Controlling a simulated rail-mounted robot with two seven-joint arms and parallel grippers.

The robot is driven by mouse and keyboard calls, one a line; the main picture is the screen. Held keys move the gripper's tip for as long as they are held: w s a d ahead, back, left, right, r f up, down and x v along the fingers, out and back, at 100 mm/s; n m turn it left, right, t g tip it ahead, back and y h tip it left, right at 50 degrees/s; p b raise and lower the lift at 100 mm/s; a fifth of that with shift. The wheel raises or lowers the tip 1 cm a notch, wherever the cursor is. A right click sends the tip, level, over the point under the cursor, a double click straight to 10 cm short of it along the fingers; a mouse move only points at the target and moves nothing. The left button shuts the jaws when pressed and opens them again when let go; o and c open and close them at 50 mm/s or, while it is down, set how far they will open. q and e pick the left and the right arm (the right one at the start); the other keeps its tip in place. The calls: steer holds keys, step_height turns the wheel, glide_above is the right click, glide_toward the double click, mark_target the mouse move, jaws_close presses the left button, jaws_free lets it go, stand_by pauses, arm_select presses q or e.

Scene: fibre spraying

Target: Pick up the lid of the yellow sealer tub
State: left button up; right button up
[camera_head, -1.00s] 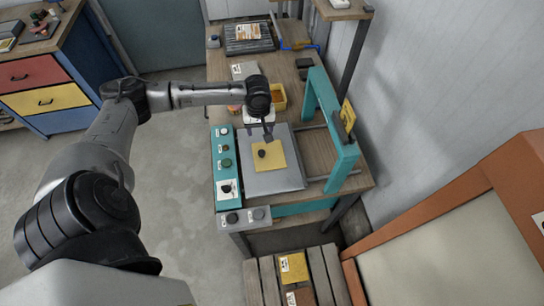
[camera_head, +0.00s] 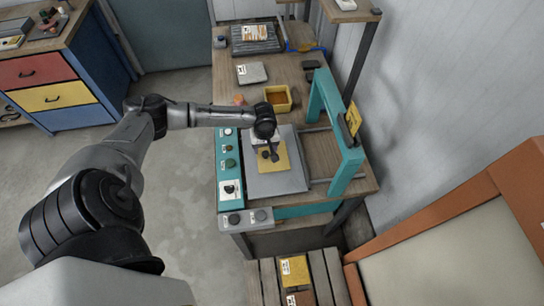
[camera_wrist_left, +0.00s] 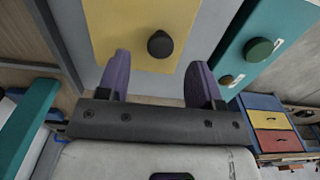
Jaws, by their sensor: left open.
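The lid (camera_head: 282,163) is a flat yellow square with a dark round knob. It lies on the grey plate of the teal-framed press, and it also shows in the left wrist view (camera_wrist_left: 120,40). The knob (camera_wrist_left: 160,43) appears just beyond and between the fingertips there. The yellow tub (camera_head: 289,106) stands uncovered behind the press, with brown content inside. My left gripper (camera_head: 269,155) is open and empty, over the lid close to its knob; it also shows in the left wrist view (camera_wrist_left: 158,64). In the head view it hides part of the lid. My right gripper is not in view.
The press's teal frame (camera_head: 348,160) rises right of the lid. A teal control strip (camera_head: 229,175) with knobs runs along its left. A grey scale-like box (camera_head: 251,73) stands farther back. A wooden pallet (camera_head: 318,270) with sacks lies in front.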

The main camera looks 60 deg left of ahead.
mark_target(265, 153)
arm_select(q)
steer(key=shift+f, duration=1.8)
steer(key=c, duration=1)
